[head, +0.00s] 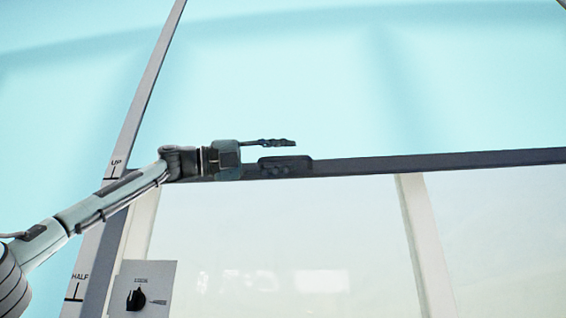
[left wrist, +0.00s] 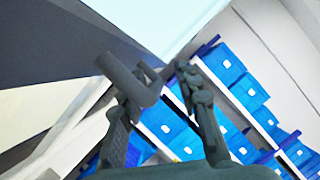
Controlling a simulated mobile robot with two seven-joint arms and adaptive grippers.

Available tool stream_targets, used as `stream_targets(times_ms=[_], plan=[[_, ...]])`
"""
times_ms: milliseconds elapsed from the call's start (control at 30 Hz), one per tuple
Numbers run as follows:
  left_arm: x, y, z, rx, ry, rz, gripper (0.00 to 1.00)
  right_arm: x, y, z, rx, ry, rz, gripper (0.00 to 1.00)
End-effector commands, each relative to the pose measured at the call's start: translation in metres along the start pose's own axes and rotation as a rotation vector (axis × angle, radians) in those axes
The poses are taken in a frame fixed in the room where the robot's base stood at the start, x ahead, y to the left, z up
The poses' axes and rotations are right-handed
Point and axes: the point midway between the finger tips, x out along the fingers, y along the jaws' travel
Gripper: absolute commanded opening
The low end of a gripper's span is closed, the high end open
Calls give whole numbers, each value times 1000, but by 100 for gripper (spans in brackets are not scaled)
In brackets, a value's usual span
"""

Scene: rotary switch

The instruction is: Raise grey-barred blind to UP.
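The pale blue blind (head: 330,80) fills the upper head view. Its dark grey bottom bar (head: 450,161) crosses the window, its left part about level with the UP mark (head: 115,168) on the side rail. A dark raised handle (head: 297,160) sits on the bar; a bracket-like dark piece (left wrist: 135,80), probably this handle, shows in the left wrist view. My left gripper (head: 284,155) is open at the handle, one finger above it and the other in front of the bar. In the left wrist view a gap shows between its fingers (left wrist: 170,80). My right gripper is not in view.
A HALF mark (head: 78,285) is lower on the rail. A grey panel (head: 160,275) with a black rotary knob (head: 136,300) stands at the lower left, below my left arm. Blue bins (left wrist: 225,65) on white shelves show in the left wrist view.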

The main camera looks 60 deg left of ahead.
Motion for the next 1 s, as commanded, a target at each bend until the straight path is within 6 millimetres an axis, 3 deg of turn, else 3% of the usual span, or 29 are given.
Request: stream_targets(times_ms=[267,700,1000], plan=[[-10,1,0,0,1,0,32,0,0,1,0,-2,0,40],[-97,0,0,0,-1,-2,32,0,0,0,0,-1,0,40],[-120,1,0,-2,1,0,32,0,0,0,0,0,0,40]])
